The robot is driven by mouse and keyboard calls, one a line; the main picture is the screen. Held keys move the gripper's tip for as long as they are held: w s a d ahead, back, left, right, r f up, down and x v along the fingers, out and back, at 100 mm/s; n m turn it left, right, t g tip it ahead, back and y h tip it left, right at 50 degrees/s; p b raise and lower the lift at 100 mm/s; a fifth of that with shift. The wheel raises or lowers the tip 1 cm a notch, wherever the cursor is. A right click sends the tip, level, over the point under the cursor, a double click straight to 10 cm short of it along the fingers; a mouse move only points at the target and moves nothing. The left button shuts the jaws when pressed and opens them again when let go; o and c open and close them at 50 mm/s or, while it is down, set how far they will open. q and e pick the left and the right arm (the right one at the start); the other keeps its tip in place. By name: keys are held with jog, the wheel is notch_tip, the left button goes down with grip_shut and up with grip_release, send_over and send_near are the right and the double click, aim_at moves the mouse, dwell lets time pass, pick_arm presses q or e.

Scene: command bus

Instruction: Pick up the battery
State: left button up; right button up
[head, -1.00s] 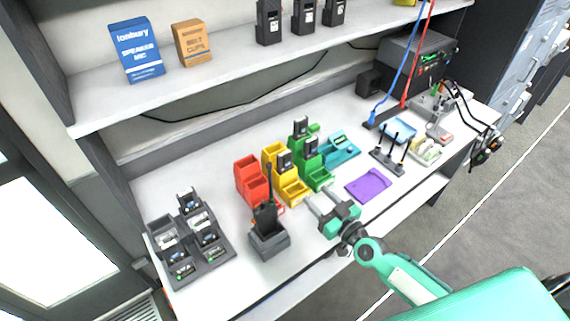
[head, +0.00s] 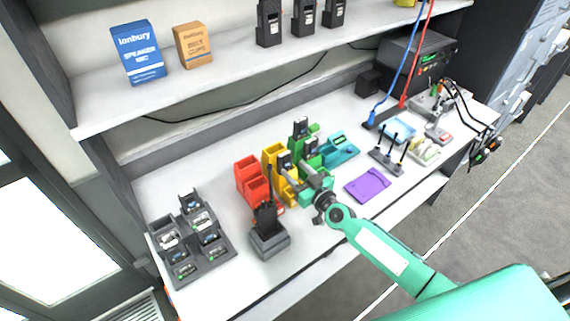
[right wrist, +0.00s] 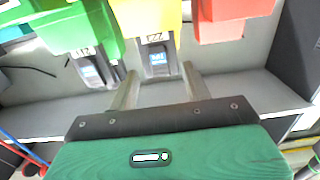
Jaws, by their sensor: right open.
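Dark batteries stand in open-front bins on the bench. One is in the yellow bin (head: 270,154), and this battery (head: 284,161) also shows in the right wrist view (right wrist: 159,66). Others are in the green bins, one at the front (head: 311,147) and one behind (head: 300,128). My right gripper (head: 298,182) is at the front of the yellow and green bins, partly covering them. In the right wrist view its two fingers (right wrist: 160,90) are apart with nothing held, and the yellow bin's battery appears between and beyond them. My left gripper is not in view.
Red bins (head: 250,180) stand left of the yellow ones. A radio (head: 267,215) sits in a stand in front of them. A charger (head: 190,250) with several batteries is at the left. A purple mat (head: 368,185) lies right, and a shelf (head: 200,85) overhangs behind.

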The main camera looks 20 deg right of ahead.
jog(key=shift+x, duration=1.3)
grip_shut()
jog(key=shift+r, duration=0.1)
notch_tip(320, 180, up, 20)
jog(key=p, duration=1.2)
